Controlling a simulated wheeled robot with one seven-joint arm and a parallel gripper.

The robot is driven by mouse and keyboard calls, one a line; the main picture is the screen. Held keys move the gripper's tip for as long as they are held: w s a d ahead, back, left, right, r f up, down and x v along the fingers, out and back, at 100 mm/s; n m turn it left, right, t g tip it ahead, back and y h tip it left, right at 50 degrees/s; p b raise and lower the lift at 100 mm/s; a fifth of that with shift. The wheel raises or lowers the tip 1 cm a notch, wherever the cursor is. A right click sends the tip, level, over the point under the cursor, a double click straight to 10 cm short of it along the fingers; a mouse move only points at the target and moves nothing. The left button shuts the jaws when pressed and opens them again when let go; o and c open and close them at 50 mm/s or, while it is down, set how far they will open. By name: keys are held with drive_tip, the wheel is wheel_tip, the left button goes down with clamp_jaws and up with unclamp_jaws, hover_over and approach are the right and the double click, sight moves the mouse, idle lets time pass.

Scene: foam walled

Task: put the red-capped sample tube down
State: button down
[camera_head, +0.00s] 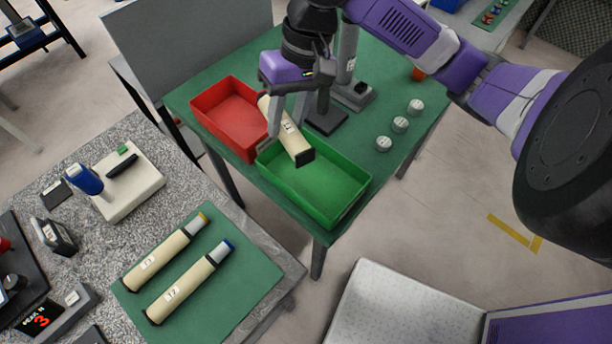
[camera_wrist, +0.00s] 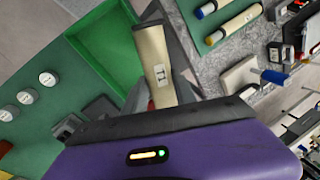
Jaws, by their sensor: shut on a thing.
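A cream tube (camera_head: 290,130) with a dark end is held tilted in my gripper (camera_head: 286,122), over the left part of the green tray (camera_head: 343,205). In the wrist view the tube (camera_wrist: 151,45) lies between my fingers (camera_wrist: 160,75), with its label showing and the green tray (camera_wrist: 85,42) beside it. I cannot make out a red cap on it; its upper end is partly hidden by my gripper. I cannot tell whether its lower end touches the tray.
A red tray (camera_head: 213,98) adjoins the green one on the green table. White round pieces (camera_head: 400,124) and a stand (camera_head: 350,92) are at the right and back. Yellow-capped (camera_head: 165,258) and blue-capped (camera_head: 185,287) tubes lie on a green mat (camera_head: 240,290) on the nearer bench.

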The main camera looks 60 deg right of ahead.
drive_tip(key=r, duration=0.2)
hover_over(314, 188)
drive_tip(key=d, duration=0.1)
drive_tip(key=shift+m, duration=0.4)
drive_tip(key=f, duration=0.6)
drive_tip(key=f+b, duration=0.1)
drive_tip(key=f, duration=0.6)
drive_tip(key=f+b, duration=0.1)
drive_tip(key=f, duration=0.6)
drive_tip(key=shift+s+a+f, duration=0.1)
drive_tip(key=shift+s+f, duration=0.1)
drive_tip(key=shift+s, duration=0.15)
drive_tip(key=shift+f, duration=0.1)
drive_tip(key=c, duration=1)
unclamp_jaws()
